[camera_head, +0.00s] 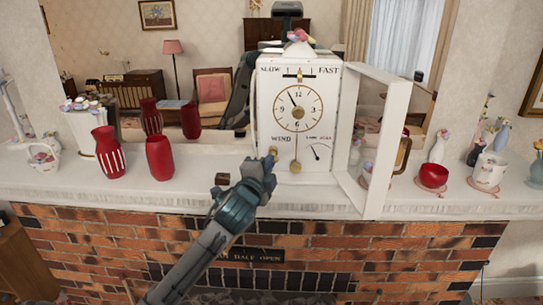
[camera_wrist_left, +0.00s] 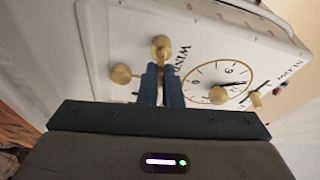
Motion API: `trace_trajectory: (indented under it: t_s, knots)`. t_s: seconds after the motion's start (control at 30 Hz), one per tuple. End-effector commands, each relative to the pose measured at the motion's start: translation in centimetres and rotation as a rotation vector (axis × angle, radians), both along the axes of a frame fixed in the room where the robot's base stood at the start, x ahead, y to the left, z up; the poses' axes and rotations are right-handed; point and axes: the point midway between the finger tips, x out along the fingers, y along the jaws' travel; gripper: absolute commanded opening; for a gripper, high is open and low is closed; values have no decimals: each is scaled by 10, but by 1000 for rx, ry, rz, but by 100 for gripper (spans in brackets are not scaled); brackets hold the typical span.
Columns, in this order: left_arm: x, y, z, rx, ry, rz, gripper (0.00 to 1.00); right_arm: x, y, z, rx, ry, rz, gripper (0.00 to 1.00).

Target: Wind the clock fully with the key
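My left gripper (camera_head: 271,158) is at the lower left of the clock face, by the WIND mark. In the left wrist view its two fingers (camera_wrist_left: 161,75) are close together around the gold key (camera_wrist_left: 161,46), whose head shows at the fingertips against the face. How deep the key sits is hidden. My right gripper is not in view.
Red vases (camera_head: 159,158) stand left of the clock, and a small dark brown block (camera_head: 222,179) lies near the mantel's front edge. A red bowl (camera_head: 433,177) and a white pot (camera_head: 489,170) stand right of the open door. A mirror is behind the clock.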

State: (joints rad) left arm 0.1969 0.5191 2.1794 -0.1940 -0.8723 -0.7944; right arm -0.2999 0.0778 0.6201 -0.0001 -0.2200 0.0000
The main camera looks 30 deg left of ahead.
Motion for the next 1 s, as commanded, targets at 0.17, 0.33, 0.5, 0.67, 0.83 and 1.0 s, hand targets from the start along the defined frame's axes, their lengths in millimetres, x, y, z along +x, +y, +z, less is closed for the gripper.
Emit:
trace_trajectory:
  t_s: [0.17,0.33,0.5,0.67,0.83,1.0]
  knots:
    - [0,0,0,64,41,-1,0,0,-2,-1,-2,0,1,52]
    - [0,1,-1,65,42,0,0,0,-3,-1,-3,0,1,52]
    - [0,1,0,96,61,1,0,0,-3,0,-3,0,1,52]
    - [1,1,3,239,148,0,0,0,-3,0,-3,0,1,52]
    - [1,1,4,372,229,1,0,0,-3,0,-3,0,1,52]
    - [1,1,4,407,252,1,0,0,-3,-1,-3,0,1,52]
